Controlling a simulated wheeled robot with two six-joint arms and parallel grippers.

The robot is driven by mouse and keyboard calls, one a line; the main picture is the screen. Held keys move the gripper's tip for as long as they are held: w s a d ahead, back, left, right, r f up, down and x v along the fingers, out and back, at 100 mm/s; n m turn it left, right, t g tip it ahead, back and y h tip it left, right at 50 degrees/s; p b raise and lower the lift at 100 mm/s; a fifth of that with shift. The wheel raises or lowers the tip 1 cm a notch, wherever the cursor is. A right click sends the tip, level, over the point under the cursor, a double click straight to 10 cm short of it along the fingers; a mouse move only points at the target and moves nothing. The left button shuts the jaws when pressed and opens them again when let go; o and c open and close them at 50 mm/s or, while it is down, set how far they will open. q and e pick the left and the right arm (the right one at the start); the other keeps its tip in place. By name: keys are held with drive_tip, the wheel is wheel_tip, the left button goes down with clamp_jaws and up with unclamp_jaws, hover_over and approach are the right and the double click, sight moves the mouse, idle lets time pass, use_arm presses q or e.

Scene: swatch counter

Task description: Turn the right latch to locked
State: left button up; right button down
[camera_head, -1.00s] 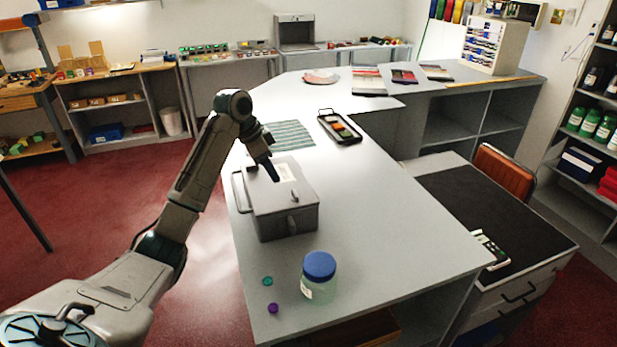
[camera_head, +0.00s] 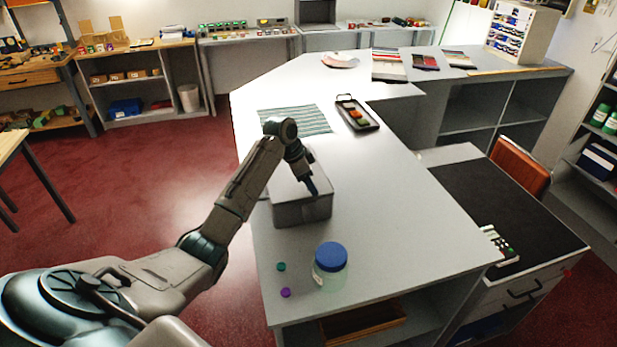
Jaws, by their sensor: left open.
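A grey metal box (camera_head: 290,214) with a lid stands on the white counter. My left arm reaches over it from the left. My left gripper (camera_head: 313,188) is open and points down at the right part of the lid, close to the front edge. The right latch cannot be made out; the gripper covers that part of the box. I cannot tell whether the fingers touch anything. My right gripper is out of view.
A jar with a blue lid (camera_head: 331,257), a teal cap (camera_head: 281,267) and a purple cap (camera_head: 285,292) are on the counter (camera_head: 400,220) in front of the box. A striped cloth (camera_head: 294,120) and a black tray (camera_head: 370,124) lie behind it. The counter to the right is clear.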

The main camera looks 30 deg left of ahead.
use_arm(q)
drive_tip(key=shift+d, duration=0.1)
drive_tip(key=shift+c, duration=1.1)
drive_tip(key=c, duration=0.7)
drive_tip(key=shift+c, duration=0.3)
drive_tip(key=n, duration=0.2)
drive_tip(key=n+y, duration=0.1)
drive_tip(key=n, duration=0.1)
drive_tip(key=shift+d+n+t+y, duration=0.1)
drive_tip(key=shift+n+t+y, duration=0.2)
drive_tip(key=shift+t, duration=0.1)
drive_tip(key=n+y, duration=0.1)
drive_tip(key=n, duration=0.3)
drive_tip(key=shift+d+y, duration=0.1)
drive_tip(key=shift+y, duration=0.3)
drive_tip(key=n+y, duration=0.1)
drive_tip(key=n, duration=0.4)
drive_tip(key=shift+d+y, duration=0.15)
drive_tip(key=shift+y, duration=0.25)
drive_tip(key=n+g+y, duration=0.1)
drive_tip(key=n, duration=0.3)
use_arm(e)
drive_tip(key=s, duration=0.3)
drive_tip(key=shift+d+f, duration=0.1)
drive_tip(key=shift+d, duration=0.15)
use_arm(q)
drive_tip(key=shift+n+g, duration=0.3)
